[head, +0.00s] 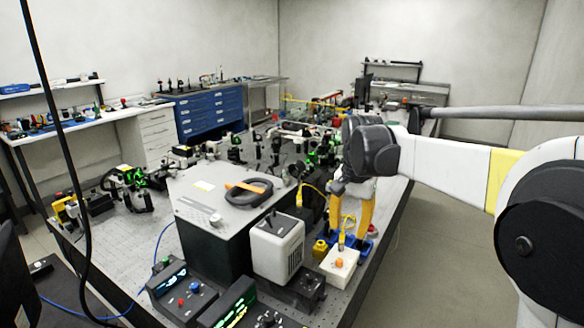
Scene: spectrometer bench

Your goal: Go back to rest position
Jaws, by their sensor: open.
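My arm reaches in from the right over the optical bench (394,210). My gripper (349,236) points down with its two yellow fingers apart. The fingers are above and just behind a small white box (340,266) with an orange knob on top. The gripper appears to hold nothing.
A white-cased device (278,246) and a dark box with a grey top (215,195) stand left of the gripper. A black ring-shaped item (249,192) lies on that top. Optical mounts crowd the bench behind. The floor (430,250) right of the bench is clear.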

